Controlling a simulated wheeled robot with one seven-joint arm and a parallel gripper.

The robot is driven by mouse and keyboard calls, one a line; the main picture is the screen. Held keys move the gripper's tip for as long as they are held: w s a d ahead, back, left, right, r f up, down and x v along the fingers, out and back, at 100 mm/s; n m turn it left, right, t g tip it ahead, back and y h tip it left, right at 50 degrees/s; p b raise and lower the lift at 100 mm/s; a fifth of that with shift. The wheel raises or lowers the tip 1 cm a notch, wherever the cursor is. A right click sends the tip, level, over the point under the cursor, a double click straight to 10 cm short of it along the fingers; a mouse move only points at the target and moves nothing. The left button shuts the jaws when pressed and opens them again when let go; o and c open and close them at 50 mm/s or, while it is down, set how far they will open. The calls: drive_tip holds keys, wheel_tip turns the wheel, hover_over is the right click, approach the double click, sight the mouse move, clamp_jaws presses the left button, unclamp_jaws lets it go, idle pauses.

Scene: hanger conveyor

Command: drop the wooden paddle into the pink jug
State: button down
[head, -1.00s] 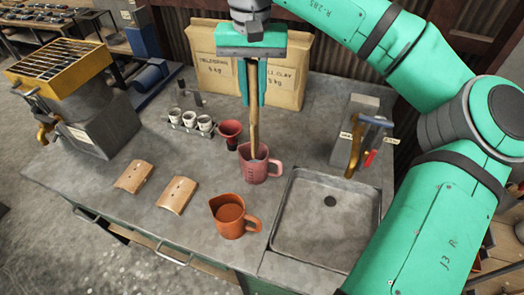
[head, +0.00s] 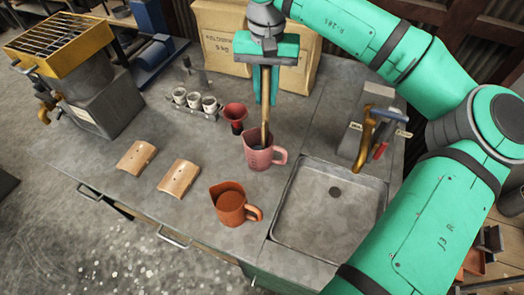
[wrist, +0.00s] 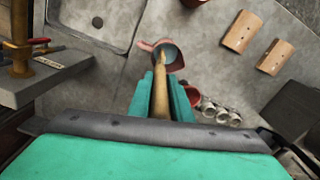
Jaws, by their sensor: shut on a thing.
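My gripper (head: 266,88) is shut on the wooden paddle (head: 265,115) and holds it upright, handle up, above the pink jug. The pink jug (head: 263,159) stands on the worktop behind the orange jug and left of the sink. The paddle's lower end is at the jug's mouth, and its tip appears to be inside the rim.
An orange jug (head: 230,204) stands in front. A red funnel-like cup (head: 235,114) is close behind the pink jug. White cups in a rack (head: 194,102), two curved wooden pieces (head: 178,178), a sink (head: 335,245) with tap (head: 366,140), and paper sacks (head: 222,35) surround it.

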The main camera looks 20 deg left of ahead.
sight(265, 67)
drive_tip(key=shift+f, duration=2.5)
drive_tip(key=c, duration=1.5)
unclamp_jaws()
drive_tip(key=shift+c, duration=0.2)
wheel_tip(265, 67, up, 11)
drive_tip(key=shift+s+f, duration=0.1)
drive_tip(key=shift+a, duration=0.1)
